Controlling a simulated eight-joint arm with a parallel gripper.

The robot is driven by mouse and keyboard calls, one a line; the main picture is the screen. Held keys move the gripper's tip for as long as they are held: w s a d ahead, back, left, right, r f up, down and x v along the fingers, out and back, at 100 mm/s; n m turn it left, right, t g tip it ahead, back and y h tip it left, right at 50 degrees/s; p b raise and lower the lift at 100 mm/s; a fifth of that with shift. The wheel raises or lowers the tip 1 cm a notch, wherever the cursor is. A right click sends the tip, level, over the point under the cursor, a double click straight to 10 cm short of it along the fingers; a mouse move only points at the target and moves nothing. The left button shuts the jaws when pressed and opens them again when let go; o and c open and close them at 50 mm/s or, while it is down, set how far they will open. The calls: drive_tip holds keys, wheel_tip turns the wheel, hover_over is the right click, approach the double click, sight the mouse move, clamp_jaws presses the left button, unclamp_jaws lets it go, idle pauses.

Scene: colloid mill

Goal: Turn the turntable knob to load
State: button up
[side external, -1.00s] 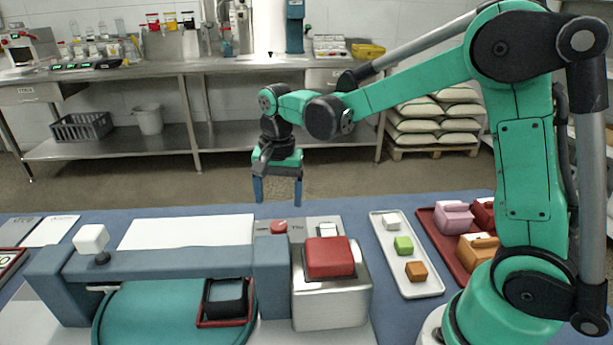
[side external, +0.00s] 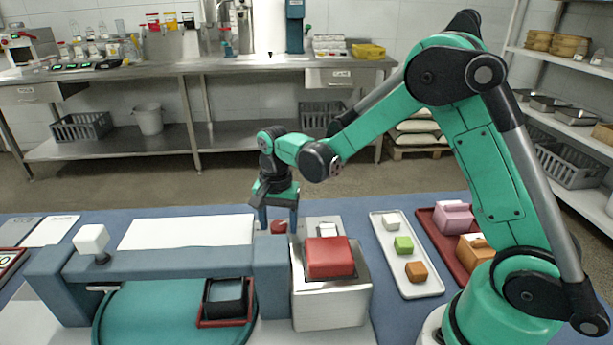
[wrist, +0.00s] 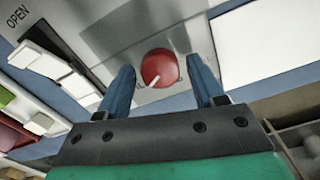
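The red turntable knob (wrist: 160,68) is round with a white pointer line and sits on a grey metal panel. In the side view the knob (side external: 278,227) shows between the fingers, behind the blue-grey housing. My gripper (wrist: 165,82) is open, with one blue finger on each side of the knob and a gap showing around it. In the side view my gripper (side external: 278,226) points down at the knob's level. The teal turntable (side external: 150,318) carries a black container (side external: 226,297) in a dark red tray. The label beside the knob is too small to read.
A metal box with a big red block (side external: 329,257) stands right of the knob, with a white switch (side external: 328,230) behind it. A white tray (side external: 408,283) with small coloured blocks and a dark red tray lie further right. A white panel (side external: 187,231) lies left.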

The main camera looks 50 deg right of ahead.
clamp_jaws()
drive_tip(key=shift+n, duration=0.4)
drive_tip(key=n, duration=1)
drive_tip(key=shift+n, duration=0.4)
drive_tip(key=shift+o, duration=1.8)
unclamp_jaws()
